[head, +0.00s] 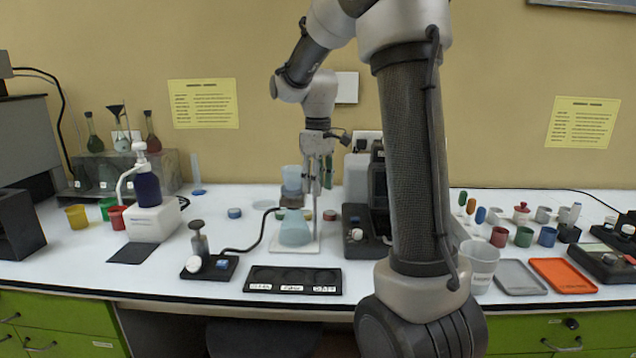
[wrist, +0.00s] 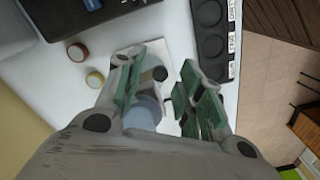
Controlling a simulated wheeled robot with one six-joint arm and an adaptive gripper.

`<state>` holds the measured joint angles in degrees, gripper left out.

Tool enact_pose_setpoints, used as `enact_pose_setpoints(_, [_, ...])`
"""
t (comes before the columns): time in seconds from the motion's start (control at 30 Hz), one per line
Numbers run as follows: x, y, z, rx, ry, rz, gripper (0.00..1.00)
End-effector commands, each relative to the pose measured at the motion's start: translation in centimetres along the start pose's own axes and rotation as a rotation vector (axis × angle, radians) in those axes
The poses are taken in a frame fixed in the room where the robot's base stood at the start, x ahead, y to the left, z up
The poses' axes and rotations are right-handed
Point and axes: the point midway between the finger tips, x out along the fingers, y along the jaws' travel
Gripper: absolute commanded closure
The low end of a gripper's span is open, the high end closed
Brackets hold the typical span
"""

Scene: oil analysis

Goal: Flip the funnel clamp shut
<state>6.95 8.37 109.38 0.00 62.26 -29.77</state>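The filter assembly stands on a white base plate (head: 308,246) at the middle of the bench. A translucent blue funnel (head: 292,178) sits above a dark clamp band (head: 291,201), with a pale blue flask (head: 295,229) below. The clamp is too small to tell whether it is open or shut. My gripper (head: 320,186) points down, close to the right side of the funnel. In the wrist view my gripper (wrist: 160,68) has its green-padded fingers spread apart.
A dark pump with a tube (head: 209,265) stands left of the flask. A black labelled three-slot tray (head: 293,280) lies in front. A dark instrument (head: 365,230) stands close on the right. Small round containers (wrist: 95,77) lie near the stand.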

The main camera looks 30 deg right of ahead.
Motion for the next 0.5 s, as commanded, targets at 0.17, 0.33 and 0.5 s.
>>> enact_pose_setpoints(0.17, [-0.02,0.0,-0.01,0.0,0.0,0.0,0.7])
enact_pose_setpoints(0.33, [-0.04,0.0,-0.01,0.0,0.0,0.0,1.0])
enact_pose_setpoints(0.5, [-0.05,-0.02,-0.04,0.005,0.001,0.0,1.0])
